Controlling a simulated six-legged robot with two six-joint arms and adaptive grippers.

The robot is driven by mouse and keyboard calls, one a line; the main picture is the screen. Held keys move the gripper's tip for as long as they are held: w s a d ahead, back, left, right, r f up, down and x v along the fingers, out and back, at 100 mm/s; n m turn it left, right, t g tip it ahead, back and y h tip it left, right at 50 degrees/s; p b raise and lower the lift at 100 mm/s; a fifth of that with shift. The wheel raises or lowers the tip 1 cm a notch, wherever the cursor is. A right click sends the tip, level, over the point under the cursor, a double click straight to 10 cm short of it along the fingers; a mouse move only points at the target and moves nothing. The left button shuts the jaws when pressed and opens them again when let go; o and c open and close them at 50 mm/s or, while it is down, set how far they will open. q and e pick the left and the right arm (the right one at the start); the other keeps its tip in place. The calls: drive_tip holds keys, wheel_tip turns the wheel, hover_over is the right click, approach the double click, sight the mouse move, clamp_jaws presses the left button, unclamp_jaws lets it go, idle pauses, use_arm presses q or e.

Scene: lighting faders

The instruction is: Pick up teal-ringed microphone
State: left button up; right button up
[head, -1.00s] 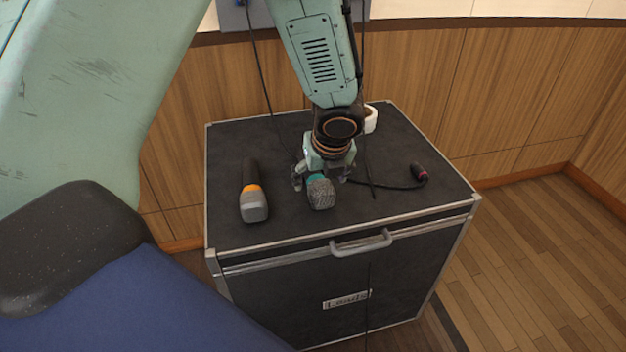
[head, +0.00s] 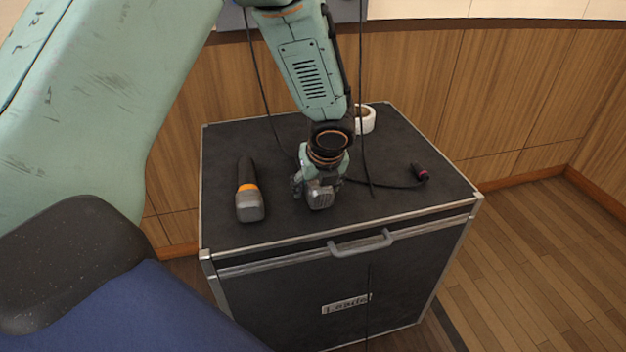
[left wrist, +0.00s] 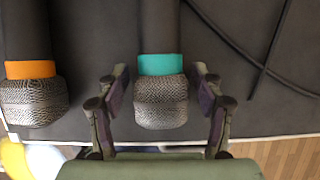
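The teal-ringed microphone lies on the black case; its grey mesh head (head: 320,199) shows under my left gripper (head: 319,184) in the head view, its ring hidden there. In the left wrist view, the teal-ringed microphone (left wrist: 161,100) points its head toward the gripper base. My left gripper (left wrist: 160,85) is open there, one finger on each side of the ring and head, with narrow gaps. It does not look closed on the microphone. My right gripper is not in view.
An orange-ringed microphone (head: 249,200) lies to the left on the case (head: 290,225), also in the left wrist view (left wrist: 31,100). A black cable with a pink-ringed connector (head: 419,172) lies to the right. A white tape roll (head: 367,120) sits behind.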

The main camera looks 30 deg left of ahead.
use_arm(q)
drive_tip(key=c, duration=1)
drive_tip(key=shift+c, duration=0.9)
drive_tip(key=shift+r, duration=0.1)
